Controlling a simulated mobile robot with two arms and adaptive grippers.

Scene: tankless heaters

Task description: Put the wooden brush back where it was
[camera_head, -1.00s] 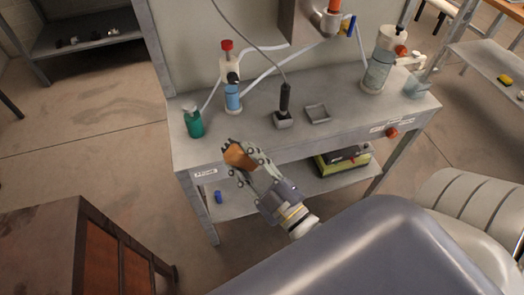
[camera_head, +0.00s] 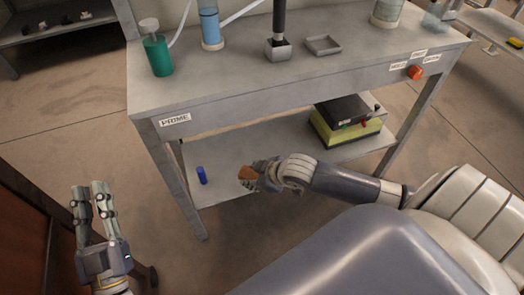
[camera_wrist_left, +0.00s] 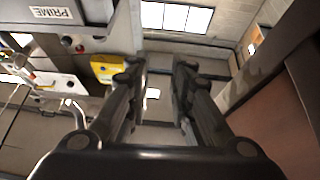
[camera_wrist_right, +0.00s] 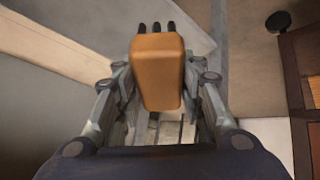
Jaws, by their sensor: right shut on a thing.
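The wooden brush (camera_head: 247,173) is an orange-brown block. My right gripper (camera_head: 250,176) is shut on it, in front of the bench's lower shelf (camera_head: 235,184), right of a small blue cylinder. I cannot tell whether the brush touches the shelf. In the right wrist view the brush (camera_wrist_right: 158,70) sits between the fingers, with dark tips showing at its far end. My left gripper (camera_head: 90,190) is open and empty at the lower left, apart from the bench; its spread fingers (camera_wrist_left: 158,75) show in the left wrist view.
The grey workbench (camera_head: 330,80) carries a green bottle (camera_head: 158,55), a small square tray (camera_head: 322,45) and a black-handled tool (camera_head: 279,25). Its lower shelf holds the blue cylinder (camera_head: 201,175) and a yellow-and-black box (camera_head: 347,122). A brown cabinet (camera_head: 25,235) stands at the left.

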